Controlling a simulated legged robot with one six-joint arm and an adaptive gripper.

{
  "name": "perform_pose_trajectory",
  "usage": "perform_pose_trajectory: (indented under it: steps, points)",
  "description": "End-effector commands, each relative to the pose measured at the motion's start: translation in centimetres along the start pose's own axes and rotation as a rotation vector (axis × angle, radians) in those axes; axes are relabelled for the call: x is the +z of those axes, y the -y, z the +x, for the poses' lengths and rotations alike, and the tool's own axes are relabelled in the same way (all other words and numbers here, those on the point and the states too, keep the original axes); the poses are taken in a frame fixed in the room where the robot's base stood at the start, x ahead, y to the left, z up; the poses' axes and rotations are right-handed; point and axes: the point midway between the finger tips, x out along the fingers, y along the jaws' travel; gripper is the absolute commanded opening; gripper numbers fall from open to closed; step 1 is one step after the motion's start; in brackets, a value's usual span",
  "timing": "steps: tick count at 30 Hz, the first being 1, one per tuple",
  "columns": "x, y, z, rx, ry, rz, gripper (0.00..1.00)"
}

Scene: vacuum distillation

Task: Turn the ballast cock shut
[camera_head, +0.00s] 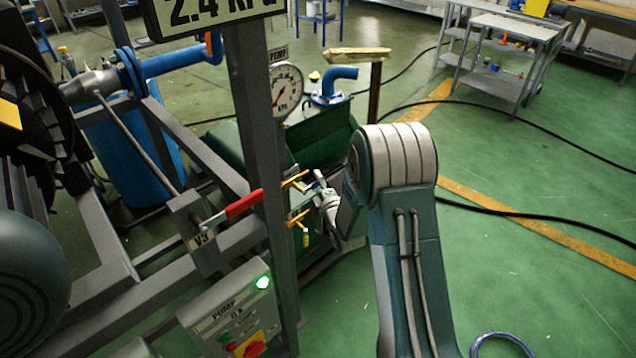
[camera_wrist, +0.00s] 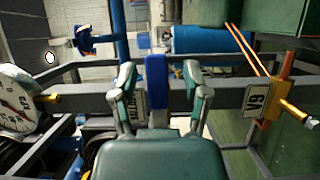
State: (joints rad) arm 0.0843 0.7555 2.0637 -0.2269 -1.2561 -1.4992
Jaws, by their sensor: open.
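In the wrist view my gripper (camera_wrist: 159,78) is open, one finger on each side of an upright blue handle (camera_wrist: 157,68) on a grey frame bar. I cannot tell whether either finger touches it. A small label (camera_wrist: 138,101) beside the handle is partly hidden and unreadable. I cannot tell for certain that this handle is the ballast cock. In the head view my gripper (camera_head: 321,190) is beside two brass fittings, an upper one (camera_head: 294,181) and a lower one (camera_head: 298,218), near the grey post; the blue handle cannot be made out there.
A red lever (camera_head: 232,206) marked V3 sticks out left of the post. A pressure gauge (camera_head: 286,92) stands above the brass fittings, and a lit pump switch box (camera_head: 230,318) is below. A brass fitting (camera_wrist: 278,92) with a label is right in the wrist view. Open floor lies right.

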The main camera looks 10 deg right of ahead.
Motion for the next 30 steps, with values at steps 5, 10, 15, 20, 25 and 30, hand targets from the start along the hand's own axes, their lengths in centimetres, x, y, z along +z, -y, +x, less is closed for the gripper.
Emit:
perform_pose_trajectory:
  steps: [5,10,15,20,25,30]
  points:
    - [0.0,0.0,0.0,0.000,0.000,0.000,0.02]
    - [0.0,0.0,0.0,0.000,0.000,0.000,0.00]
    - [0.0,0.1,0.1,-0.003,0.000,0.006,0.00]
    - [0.0,0.3,0.1,-0.018,0.000,0.041,0.00]
    - [0.0,0.7,0.0,-0.053,0.001,0.126,0.00]
    - [-0.1,1.4,0.0,-0.106,0.001,0.254,0.00]
